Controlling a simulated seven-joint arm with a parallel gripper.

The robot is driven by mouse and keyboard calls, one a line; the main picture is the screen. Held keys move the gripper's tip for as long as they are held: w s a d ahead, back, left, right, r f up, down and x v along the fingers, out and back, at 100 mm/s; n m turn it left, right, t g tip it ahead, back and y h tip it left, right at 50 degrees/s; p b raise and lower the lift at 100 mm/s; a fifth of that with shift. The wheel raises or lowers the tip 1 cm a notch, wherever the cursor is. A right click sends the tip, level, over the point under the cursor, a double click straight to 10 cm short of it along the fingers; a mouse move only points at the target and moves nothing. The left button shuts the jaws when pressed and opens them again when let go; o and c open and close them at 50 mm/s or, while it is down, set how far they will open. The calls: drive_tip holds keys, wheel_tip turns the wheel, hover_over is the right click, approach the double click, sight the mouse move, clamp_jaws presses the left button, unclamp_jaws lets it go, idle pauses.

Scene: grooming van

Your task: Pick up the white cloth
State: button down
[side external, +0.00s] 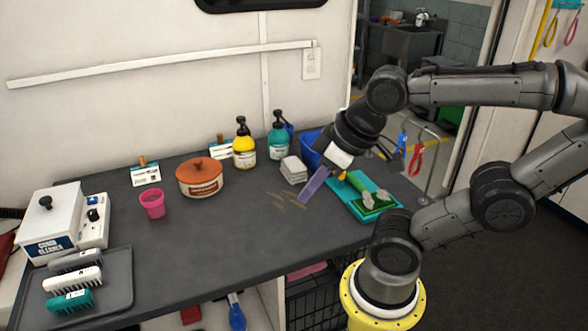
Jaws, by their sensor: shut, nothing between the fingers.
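A folded white cloth (292,171) lies in a small stack on the dark grey counter, right of centre. My gripper (322,177) is low over the counter, to the right of the cloth and apart from it in the picture. It looks shut and holds no cloth. A purple strip (313,186) shows in line with the gripper's end, pointing down and left; I cannot tell whether it is part of the gripper. The fingertips themselves are hard to make out.
A blue container (311,148) stands behind the cloth, with teal (278,137) and yellow (243,146) pump bottles to its left. A teal tray (345,190) with items lies right of the gripper. Thin brown strips (283,200) lie in front. The counter's front middle is clear.

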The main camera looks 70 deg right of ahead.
drive_tip(key=shift+c, duration=1)
unclamp_jaws()
